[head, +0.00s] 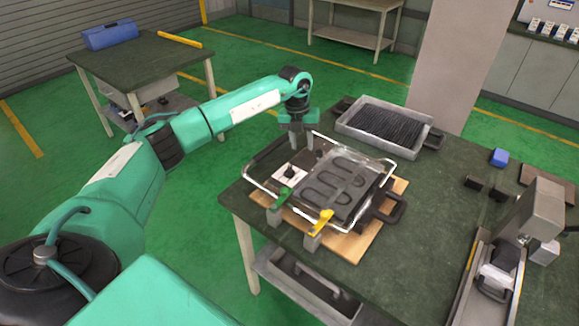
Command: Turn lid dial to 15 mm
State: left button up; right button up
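The dial (289,172) is a small black knob on a white plate. It sits at the left part of the appliance, beside the dark lid with the looped heating element (342,182). The scale marks are too small to read. My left gripper (302,152) points down just above and behind the dial, over the appliance's back left side. Its two grey fingers look apart, with nothing seen between them. It does not appear to touch the dial. My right gripper is not in view.
A green lever (283,196) and a yellow lever (322,221) stand at the appliance's front, which rests on a wooden board (357,247). A metal wire frame (262,157) surrounds its back left. A grey tray (383,125) is behind; a metal fixture (528,225) stands right.

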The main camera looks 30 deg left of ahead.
aim_at(289, 168)
pick_arm(q)
jog(key=a+r+y, duration=0.1)
jog(key=a, duration=0.3)
jog(key=shift+n+g, duration=0.3)
jog(key=f+p, duration=0.1)
jog(key=f, duration=0.3)
jog(key=f+p, duration=0.1)
jog(key=f, duration=0.3)
jog(key=f+p, duration=0.1)
jog(key=f, duration=0.4)
jog(key=shift+s+p, duration=0.25)
jog(key=shift+p, duration=0.05)
jog(key=shift+c, duration=0.6)
grip_shut()
